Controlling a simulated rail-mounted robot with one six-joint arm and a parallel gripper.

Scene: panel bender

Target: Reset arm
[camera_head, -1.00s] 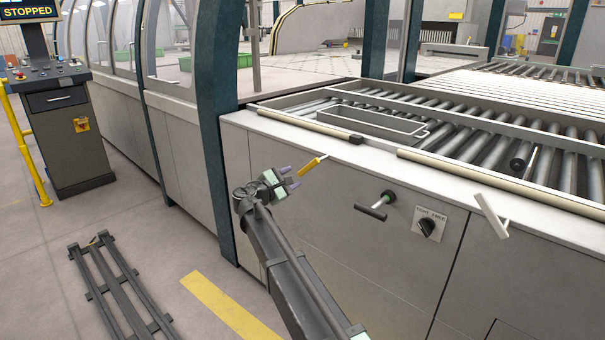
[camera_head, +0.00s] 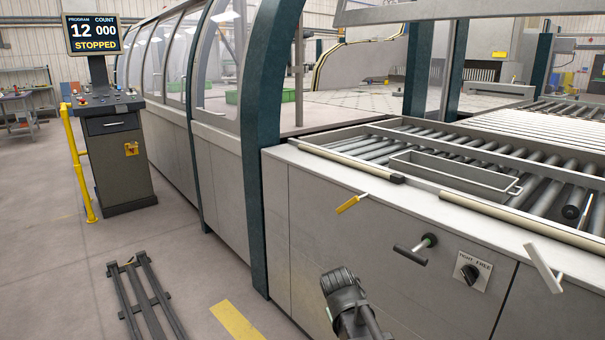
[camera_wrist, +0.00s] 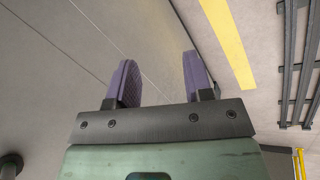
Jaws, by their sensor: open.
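My gripper (camera_wrist: 158,82) shows in the wrist view with its two purple-grey fingers apart and nothing between them. Past the fingers are the grey machine panel and the floor. In the head view my dark arm stands at the bottom centre, in front of the grey cabinet (camera_head: 330,250). The fingers cannot be made out there. The arm's visible top is below the yellow-handled lever (camera_head: 350,203) and the black T-handle (camera_head: 412,254), apart from both.
The roller bed (camera_head: 465,150) with a shallow tray (camera_head: 450,178) lies on the cabinet. A rotary switch (camera_head: 469,274) and a pale lever (camera_head: 543,267) are at right. The control console (camera_head: 122,165) reads STOPPED. A dark rail frame (camera_head: 150,302) lies on the open floor at left.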

